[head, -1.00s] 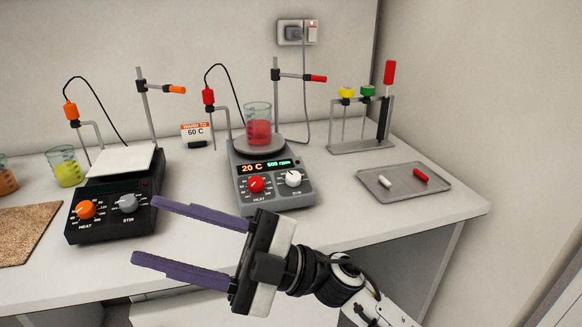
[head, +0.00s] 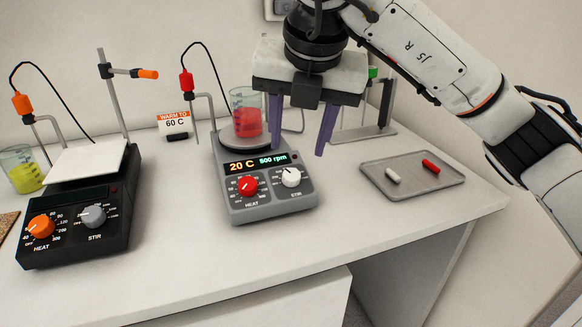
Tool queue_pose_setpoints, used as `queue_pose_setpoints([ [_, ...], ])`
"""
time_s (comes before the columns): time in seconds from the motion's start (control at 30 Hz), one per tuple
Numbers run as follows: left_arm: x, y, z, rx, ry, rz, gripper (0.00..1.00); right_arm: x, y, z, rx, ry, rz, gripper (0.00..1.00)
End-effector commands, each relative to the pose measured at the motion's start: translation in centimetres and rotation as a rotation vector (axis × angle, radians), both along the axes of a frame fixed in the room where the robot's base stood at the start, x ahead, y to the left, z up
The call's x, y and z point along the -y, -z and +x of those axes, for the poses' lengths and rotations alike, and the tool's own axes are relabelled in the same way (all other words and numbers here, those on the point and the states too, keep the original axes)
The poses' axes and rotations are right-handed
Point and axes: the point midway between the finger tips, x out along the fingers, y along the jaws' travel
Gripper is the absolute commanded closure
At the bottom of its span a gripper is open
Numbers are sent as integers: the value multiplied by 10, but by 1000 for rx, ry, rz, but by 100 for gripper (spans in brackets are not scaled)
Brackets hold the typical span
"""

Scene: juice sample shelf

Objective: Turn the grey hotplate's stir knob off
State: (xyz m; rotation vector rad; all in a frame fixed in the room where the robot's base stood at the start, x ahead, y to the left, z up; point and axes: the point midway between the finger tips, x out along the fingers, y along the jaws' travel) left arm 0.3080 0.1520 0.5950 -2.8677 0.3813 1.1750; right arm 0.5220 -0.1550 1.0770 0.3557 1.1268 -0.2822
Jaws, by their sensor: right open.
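The grey hotplate (head: 270,207) stands on the bench in the middle of the head view. Its display (head: 258,163) reads 20 C and 500 rpm. Its white stir knob (head: 291,176) is at the right of the front panel, beside the red heat knob (head: 247,186). A beaker of red liquid (head: 247,118) stands on its plate. My right gripper (head: 298,150) is open and empty, fingers pointing down, above and behind the stir knob. Its fingers show apart from the knob. My left gripper is not in view.
A black hotplate (head: 75,222) with orange and grey knobs stands at left. A tray (head: 412,192) with a white and a red stir bar lies at right. A clamp stand (head: 116,95) and a "WARM TO 60 C" card (head: 173,122) stand behind. The front bench strip is clear.

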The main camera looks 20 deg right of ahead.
Motion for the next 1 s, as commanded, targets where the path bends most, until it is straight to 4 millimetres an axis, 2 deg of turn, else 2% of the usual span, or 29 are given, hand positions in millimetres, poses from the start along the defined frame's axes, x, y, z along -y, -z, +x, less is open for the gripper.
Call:
queue_pose_setpoints([
  [0.03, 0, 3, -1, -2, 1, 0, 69, -1, 12, 3, -6, -1, 3, 55],
  [0.2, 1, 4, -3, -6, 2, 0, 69, 1, 40, 15, -7, -3, 2, 55],
  [0.43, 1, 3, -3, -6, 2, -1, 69, 1, 72, 30, -6, -4, 3, 55],
  [0.6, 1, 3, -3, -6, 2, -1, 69, 2, 82, 35, -3, -6, 4, 55],
  [0.87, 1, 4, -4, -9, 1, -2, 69, 2, 83, 36, -3, -7, 3, 55],
  [1.0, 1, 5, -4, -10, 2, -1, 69, 2, 83, 35, -3, -7, 3, 75],
])
